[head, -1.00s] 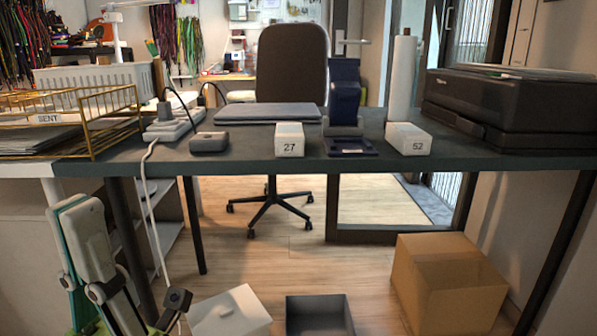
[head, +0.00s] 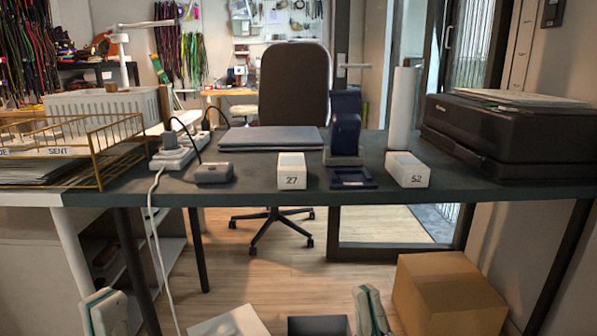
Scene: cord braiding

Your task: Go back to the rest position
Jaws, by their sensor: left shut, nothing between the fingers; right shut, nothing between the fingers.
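Only white and teal parts of my arms show, at the bottom edge, one at the lower left and one right of centre. The fingers of both grippers are out of the picture. The dark table (head: 262,180) stands in front of me, its front edge above the visible arm parts. On it are a white block marked 27 (head: 292,171) and a white block marked 52 (head: 407,169), with a dark blue stand (head: 345,125) between them. No arm part shows over the tabletop.
A white cable (head: 154,235) hangs at the left. A gold wire tray (head: 99,160), grey hub (head: 213,173), laptop (head: 270,138) and black printer (head: 490,137) are on the table.

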